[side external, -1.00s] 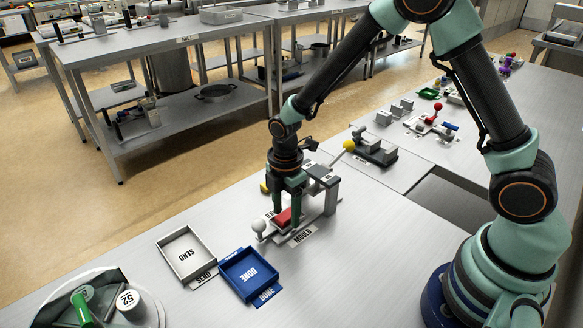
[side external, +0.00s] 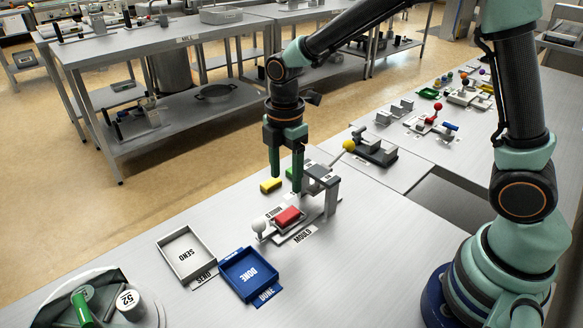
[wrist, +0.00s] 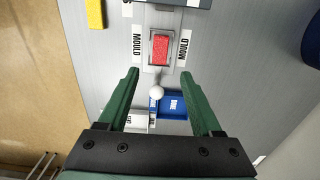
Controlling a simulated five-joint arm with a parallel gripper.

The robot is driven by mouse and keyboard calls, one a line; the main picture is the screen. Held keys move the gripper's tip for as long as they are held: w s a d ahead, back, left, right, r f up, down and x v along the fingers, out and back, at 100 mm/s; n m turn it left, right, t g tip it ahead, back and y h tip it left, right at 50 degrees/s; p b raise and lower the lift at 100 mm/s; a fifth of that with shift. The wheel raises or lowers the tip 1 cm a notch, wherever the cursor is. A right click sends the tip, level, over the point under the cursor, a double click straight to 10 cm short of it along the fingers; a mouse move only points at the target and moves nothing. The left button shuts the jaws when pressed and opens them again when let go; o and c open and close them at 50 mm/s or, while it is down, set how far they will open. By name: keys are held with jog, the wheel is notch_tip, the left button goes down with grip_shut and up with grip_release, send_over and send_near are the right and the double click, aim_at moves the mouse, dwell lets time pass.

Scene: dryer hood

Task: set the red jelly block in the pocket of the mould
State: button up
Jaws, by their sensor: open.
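The red jelly block (side external: 288,217) sits in the pocket of the grey mould (side external: 272,233), under no jaw. In the wrist view the red block (wrist: 161,48) lies inside the mould's frame (wrist: 147,62), between two MOULD labels. It looks flat and square to the frame; how deep it sits I cannot tell. My gripper (side external: 285,182) is open and empty, raised above and behind the block. Its green fingers (wrist: 162,74) stand wide apart in the wrist view. A white ball knob (side external: 258,225) is at the mould's near-left end.
A grey press frame (side external: 322,180) stands at the mould's right end. A yellow block (side external: 270,185) lies behind, with a green one partly hidden near it. A white SEND tray (side external: 187,255) and a blue DONE tray (side external: 249,273) stand at front left.

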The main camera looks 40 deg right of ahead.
jog(key=s+d+r+m+t, duration=0.2)
jog(key=s+d+r+m, duration=0.2)
jog(key=m, duration=0.5)
jog(key=s+d+r+m+t, duration=0.3)
jog(key=s+d+r+m, duration=0.2)
jog(key=s+r+m, duration=0.2)
jog(key=shift+r+m+t, duration=0.3)
jog(key=shift+r+m, duration=0.6)
jog(key=shift+m, duration=0.1)
